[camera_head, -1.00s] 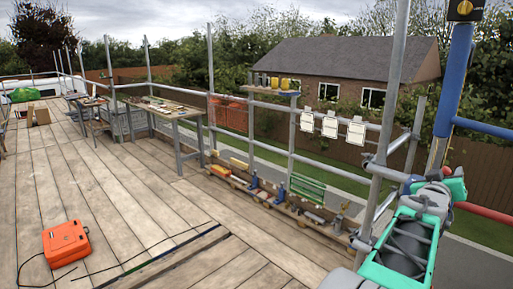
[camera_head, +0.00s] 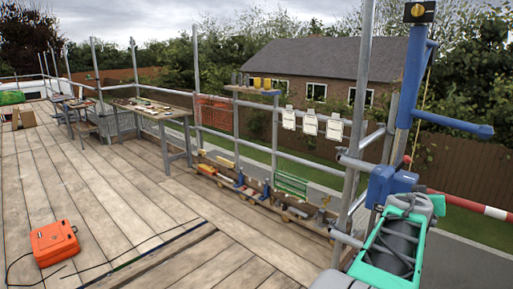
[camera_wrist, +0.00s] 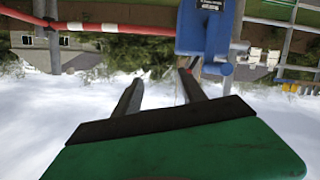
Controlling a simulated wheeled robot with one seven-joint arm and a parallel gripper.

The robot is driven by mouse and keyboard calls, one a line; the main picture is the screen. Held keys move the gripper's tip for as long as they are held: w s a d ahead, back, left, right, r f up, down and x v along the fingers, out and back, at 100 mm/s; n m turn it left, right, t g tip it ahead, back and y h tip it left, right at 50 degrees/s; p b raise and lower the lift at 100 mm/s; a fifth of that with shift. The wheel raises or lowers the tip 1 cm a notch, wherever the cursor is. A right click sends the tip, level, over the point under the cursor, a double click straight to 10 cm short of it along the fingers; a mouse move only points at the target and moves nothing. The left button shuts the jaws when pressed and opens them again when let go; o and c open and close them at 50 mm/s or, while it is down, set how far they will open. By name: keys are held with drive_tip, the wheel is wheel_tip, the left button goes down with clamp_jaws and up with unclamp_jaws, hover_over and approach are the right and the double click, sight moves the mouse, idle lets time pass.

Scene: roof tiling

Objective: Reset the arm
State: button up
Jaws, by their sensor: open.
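My arm (camera_head: 393,240), green and grey, reaches up from the lower right of the head view toward the scaffold rail. The jaws cannot be made out in that view. In the wrist view my gripper (camera_wrist: 160,92) shows two dark fingers spread apart with nothing between them, ahead of a green body. The wrist picture is upside down, with pale sky at the bottom. A blue fitting with a label (camera_wrist: 206,28) is beyond the fingers; I cannot tell how far off.
A blue post (camera_head: 414,80) and grey scaffold poles (camera_head: 358,110) stand close to my arm. A red-and-white bar (camera_head: 470,205) runs at the right. An orange case (camera_head: 54,242) with a black cable lies on the planks.

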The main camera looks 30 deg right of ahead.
drive_tip(key=s+a+f+m+g+y, duration=0.25)
drive_tip(key=a+f+y, duration=0.75)
drive_tip(key=a+f, duration=1)
drive_tip(key=w+a+n+y, duration=0.1)
drive_tip(key=w+a+n, duration=0.3)
drive_tip(key=a, duration=0.9)
drive_tip(key=w+a+f+n+t+y+b, duration=0.1)
drive_tip(key=w+a+n, duration=0.4)
drive_tip(key=a, duration=0.9)
drive_tip(key=w+a+n+t+y, duration=0.1)
drive_tip(key=w+a+n, duration=0.3)
drive_tip(key=a, duration=0.9)
drive_tip(key=shift+w+a+f+n+y, duration=0.15)
drive_tip(key=shift+w+f+n+y, duration=0.15)
drive_tip(key=shift+n+y, duration=0.45)
